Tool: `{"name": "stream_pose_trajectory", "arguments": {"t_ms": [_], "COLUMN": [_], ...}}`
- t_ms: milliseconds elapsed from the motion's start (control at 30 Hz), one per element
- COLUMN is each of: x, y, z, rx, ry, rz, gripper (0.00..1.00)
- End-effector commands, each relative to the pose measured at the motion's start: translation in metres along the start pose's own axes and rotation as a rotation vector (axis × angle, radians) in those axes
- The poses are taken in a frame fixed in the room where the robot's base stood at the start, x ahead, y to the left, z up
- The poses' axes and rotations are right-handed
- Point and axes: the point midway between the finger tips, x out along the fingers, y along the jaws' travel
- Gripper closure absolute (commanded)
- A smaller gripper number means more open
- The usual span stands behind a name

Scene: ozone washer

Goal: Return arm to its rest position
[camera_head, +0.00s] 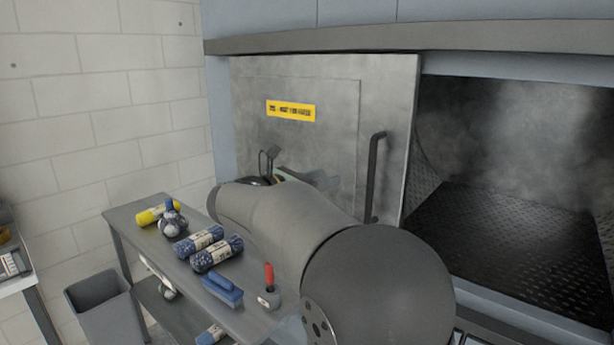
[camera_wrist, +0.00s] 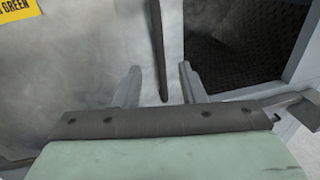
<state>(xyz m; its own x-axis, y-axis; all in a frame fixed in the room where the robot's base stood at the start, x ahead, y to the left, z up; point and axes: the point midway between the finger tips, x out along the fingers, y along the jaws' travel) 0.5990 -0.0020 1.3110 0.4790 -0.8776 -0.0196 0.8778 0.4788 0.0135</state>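My gripper (camera_wrist: 160,82) is open in the wrist view, its two fingers apart with nothing between them touching. The dark bar handle (camera_wrist: 158,45) of the washer door lies ahead, in line with the gap between the fingers. In the head view my arm reaches across the middle toward the grey metal door (camera_head: 300,85). The gripper there is mostly hidden behind my arm, with a small part showing left of the handle (camera_head: 374,178). The washer chamber (camera_head: 520,210) stands open and hazy to the right of the door.
A grey bin (camera_head: 97,295) stands at lower left. A block wall bounds the left.

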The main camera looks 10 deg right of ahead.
Motion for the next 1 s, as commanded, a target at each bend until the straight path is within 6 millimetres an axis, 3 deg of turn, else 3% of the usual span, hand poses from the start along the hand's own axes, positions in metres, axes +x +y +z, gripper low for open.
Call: {"name": "stream_pose_trajectory", "arguments": {"t_ms": [133, 267, 367, 500, 600, 700, 800, 1000], "x": [0.015, 0.014, -0.006, -0.057, -0.099, -0.133, -0.152, -0.162], "y": [-0.042, -0.111, -0.167, -0.235, -0.269, -0.289, -0.299, -0.302], "z": [-0.034, -0.095, -0.145, -0.207, -0.24, -0.262, -0.274, -0.28], "rx": [0.127, 0.378, 0.621, 0.992, 1.244, 1.438, 1.555, 1.612], "ry": [0.169, 0.44, 0.641, 0.853, 0.932, 0.954, 0.948, 0.94], "rz": [-0.062, -0.214, -0.401, -0.752, -1.033, -1.276, -1.435, -1.521], "gripper": [0.63, 0.63, 0.63, 0.63, 0.63, 0.63, 0.63, 0.63]}}
